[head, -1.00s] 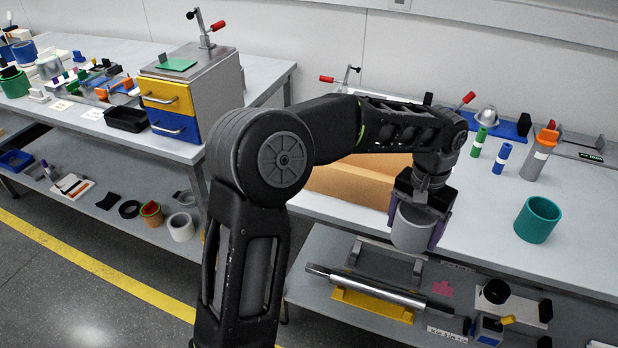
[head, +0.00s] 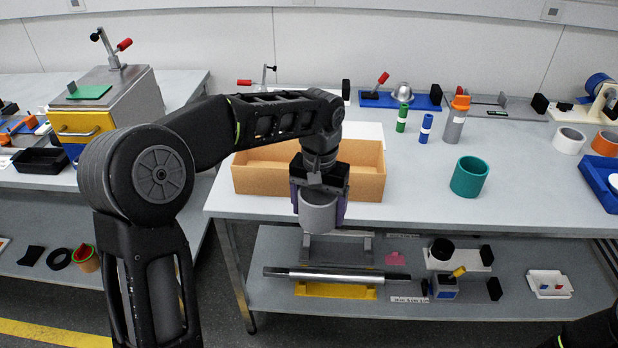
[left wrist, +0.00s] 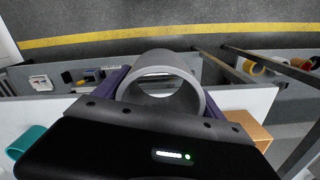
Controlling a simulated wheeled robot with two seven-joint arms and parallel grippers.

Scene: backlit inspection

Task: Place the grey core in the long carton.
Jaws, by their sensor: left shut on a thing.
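The grey core (head: 318,218) is a short, hollow cylinder. My left gripper (head: 319,207) is shut on it, with a purple finger at each side. The core hangs in front of the long carton, at the table's front edge. The long carton (head: 256,182) is an open tan box on the table, partly hidden by my left arm and gripper. In the left wrist view the core (left wrist: 187,72) shows its open end between the fingers, and a corner of the carton (left wrist: 252,130) shows at the right.
A teal ring (head: 469,178) stands right of the carton. A lower shelf (head: 400,306) carries a steel shaft (head: 345,275). The table between carton and teal ring is clear.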

